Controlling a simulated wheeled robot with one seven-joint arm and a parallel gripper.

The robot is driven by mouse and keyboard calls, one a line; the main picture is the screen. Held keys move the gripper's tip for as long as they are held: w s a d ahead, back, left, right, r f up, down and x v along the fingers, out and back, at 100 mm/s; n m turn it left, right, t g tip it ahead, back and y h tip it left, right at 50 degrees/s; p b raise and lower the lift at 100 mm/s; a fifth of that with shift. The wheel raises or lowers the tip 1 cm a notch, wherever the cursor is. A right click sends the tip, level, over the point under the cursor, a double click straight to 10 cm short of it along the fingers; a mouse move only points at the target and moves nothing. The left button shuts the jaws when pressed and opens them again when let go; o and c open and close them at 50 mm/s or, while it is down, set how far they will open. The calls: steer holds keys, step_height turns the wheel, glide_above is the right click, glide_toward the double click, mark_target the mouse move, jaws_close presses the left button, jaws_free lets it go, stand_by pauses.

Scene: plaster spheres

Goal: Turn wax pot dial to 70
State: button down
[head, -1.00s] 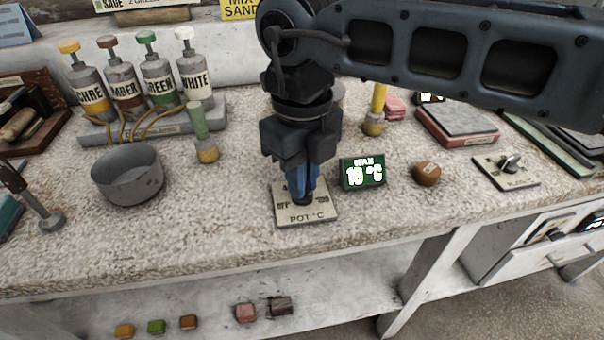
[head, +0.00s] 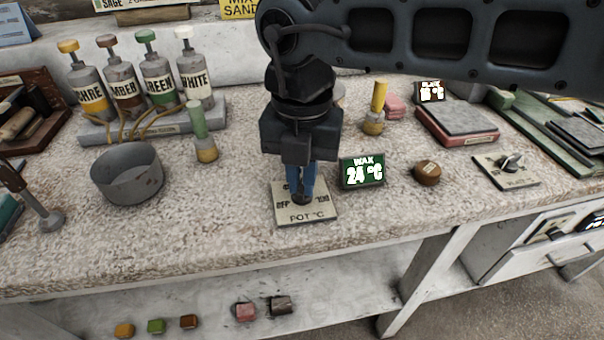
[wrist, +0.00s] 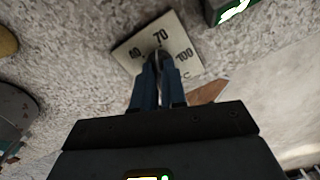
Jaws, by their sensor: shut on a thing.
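The wax pot dial plate (head: 290,216) is a cream square marked POT °C on the bench. In the wrist view the plate (wrist: 183,29) shows the marks 40, 70 and 100. My gripper (head: 302,196) points down with its blue fingers shut on the dial knob (wrist: 157,54) at the plate's middle. The fingers hide most of the knob, so I cannot tell exactly where its pointer stands. A green display (head: 362,185) right of the plate reads WAX 24 °C.
A second dial plate (head: 507,181) with a knob lies at the right. A brown round object (head: 427,173) sits between it and the display. A grey pot (head: 127,184) and labelled bottles (head: 160,88) stand at the left. The bench front is clear.

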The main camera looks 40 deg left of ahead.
mark_target(302, 185)
steer(key=shift+m, duration=1.1)
steer(key=c, duration=1.2)
jaws_free()
step_height(302, 185, up, 8)
steer(key=shift+f, duration=0.1)
